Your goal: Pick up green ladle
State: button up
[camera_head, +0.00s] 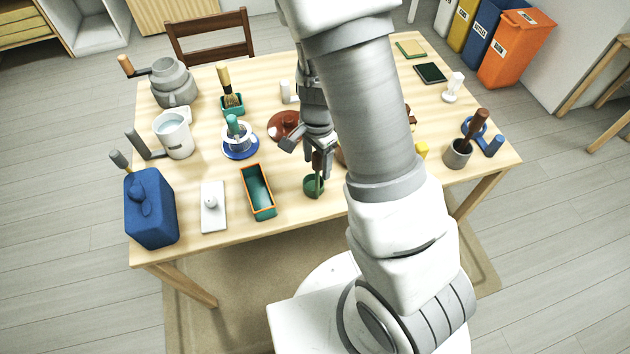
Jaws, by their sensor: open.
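The green ladle (313,187) appears as a small dark green bowl at the front middle of the wooden table (290,228). Its upper part runs up beneath my gripper, where its handle is mostly hidden. My gripper (319,168) is open, points down and is directly above and behind the green bowl. I cannot tell whether the fingers are around the handle or beside it, or touching it.
A green tray with an orange rim (247,190), a white lidded block (213,220) and a blue canister (165,205) stand to the left. A reddish-brown round object (277,124) lies behind. A grey mortar (459,154) stands right. My arm hides the table's middle right.

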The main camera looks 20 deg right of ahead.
notch_tip(320, 180, down, 2)
jog(key=shift+f, duration=0.25)
grip_shut()
